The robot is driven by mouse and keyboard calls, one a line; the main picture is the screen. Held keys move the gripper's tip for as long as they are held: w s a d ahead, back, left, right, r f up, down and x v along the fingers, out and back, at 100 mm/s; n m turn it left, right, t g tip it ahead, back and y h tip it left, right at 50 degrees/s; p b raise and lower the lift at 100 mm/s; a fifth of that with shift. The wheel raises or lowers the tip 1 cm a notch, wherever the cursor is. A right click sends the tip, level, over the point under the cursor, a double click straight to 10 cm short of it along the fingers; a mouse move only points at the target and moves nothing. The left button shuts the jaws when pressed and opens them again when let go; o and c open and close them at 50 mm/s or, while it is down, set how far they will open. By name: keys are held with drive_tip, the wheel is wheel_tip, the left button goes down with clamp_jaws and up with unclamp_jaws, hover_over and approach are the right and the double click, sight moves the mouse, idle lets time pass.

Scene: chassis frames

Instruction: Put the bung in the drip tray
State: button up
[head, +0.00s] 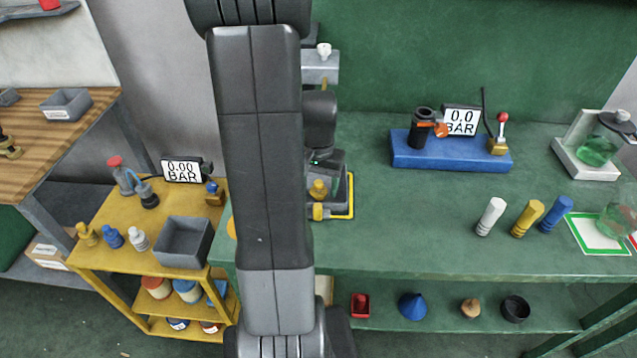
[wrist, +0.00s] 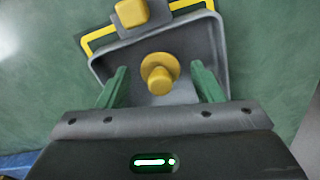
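The yellow bung (wrist: 158,73), a rounded plug with a wide flange, is inside the grey drip tray (wrist: 220,45) in the wrist view. In the head view the bung (head: 319,188) and the drip tray (head: 344,191) show just right of my arm, partly hidden by it. My gripper (wrist: 160,80) is open above the tray, with one green finger on each side of the bung and a visible gap to each. In the head view my gripper (head: 325,158) is over the back of the tray.
A yellow-topped grey block (wrist: 131,13) stands at the tray's front edge. A yellow outline surrounds the tray on the green bench (head: 400,230). A blue gauge stand (head: 450,160) and several coloured pegs (head: 527,218) are to the right; the bench between is clear.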

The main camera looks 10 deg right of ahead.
sight(318, 183)
drive_tip(key=shift+r, duration=0.1)
wheel_tip(318, 183, up, 12)
drive_tip(key=shift+p, duration=0.3)
